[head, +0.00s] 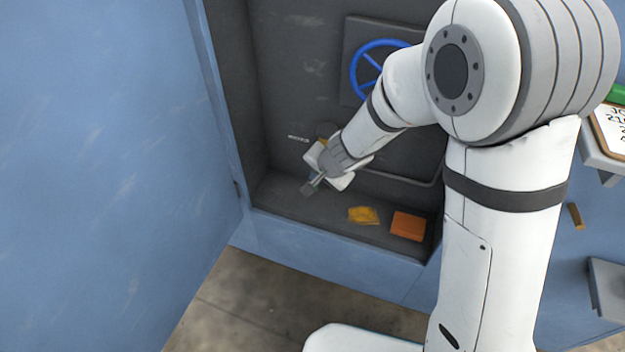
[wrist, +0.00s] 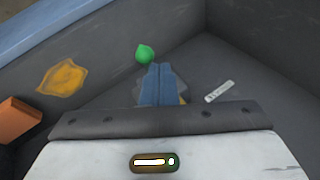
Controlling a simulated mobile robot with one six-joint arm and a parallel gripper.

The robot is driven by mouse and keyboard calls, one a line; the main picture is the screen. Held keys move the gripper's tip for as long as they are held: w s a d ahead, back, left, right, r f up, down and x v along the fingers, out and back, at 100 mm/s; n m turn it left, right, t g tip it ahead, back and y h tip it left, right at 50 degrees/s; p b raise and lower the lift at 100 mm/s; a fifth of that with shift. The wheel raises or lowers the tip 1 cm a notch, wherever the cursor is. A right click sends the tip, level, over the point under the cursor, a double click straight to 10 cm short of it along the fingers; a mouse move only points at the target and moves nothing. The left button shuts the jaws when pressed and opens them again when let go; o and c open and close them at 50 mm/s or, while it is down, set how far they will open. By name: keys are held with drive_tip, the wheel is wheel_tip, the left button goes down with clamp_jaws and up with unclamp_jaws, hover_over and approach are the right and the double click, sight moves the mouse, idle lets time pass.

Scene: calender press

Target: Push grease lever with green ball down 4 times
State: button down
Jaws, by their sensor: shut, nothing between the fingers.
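The green ball (wrist: 145,53) of the grease lever shows in the wrist view, just beyond and slightly left of my gripper's fingertips (wrist: 160,68). The fingers are shut with nothing between them. I cannot tell whether they touch the ball. The lever's arm is hidden behind the fingers; a bit of yellowish surface shows beside them. In the head view my gripper (head: 308,188) is inside the dark recess, low at its left side, pointing down and left. The green ball cannot be made out in the head view.
A yellow cloth-like piece (head: 363,215) and an orange block (head: 408,226) lie on the recess floor (head: 310,215), right of my gripper. A blue handwheel (head: 370,70) is on the back wall. A large blue panel (head: 110,150) stands at the left. A small label (wrist: 219,92) shows in the wrist view.

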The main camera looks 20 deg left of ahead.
drive_tip(key=shift+s+f+b, duration=0.2)
drive_tip(key=shift+f+b, duration=0.3)
drive_tip(key=shift+b, duration=0.1)
drive_tip(key=shift+s+f+b, duration=0.2)
drive_tip(key=shift+f+b, duration=0.3)
drive_tip(key=shift+b, duration=0.05)
idle(0.8)
idle(0.6)
drive_tip(key=shift+w+r+p, duration=0.25)
drive_tip(key=shift+r+p, duration=0.45)
drive_tip(key=shift+w+r+p, duration=0.3)
drive_tip(key=shift+r+p, duration=0.35)
drive_tip(key=shift+w+r+p, duration=0.25)
drive_tip(key=shift+r+p, duration=0.45)
drive_tip(key=shift+r, duration=0.1)
drive_tip(key=r+p, duration=0.1)
drive_tip(key=w+r+p, duration=0.1)
drive_tip(key=r+p, duration=0.2)
drive_tip(key=shift+w+d+r+p, duration=0.1)
drive_tip(key=shift+w+r+p, duration=0.1)
drive_tip(key=shift+w+p, duration=0.2)
idle(1.3)
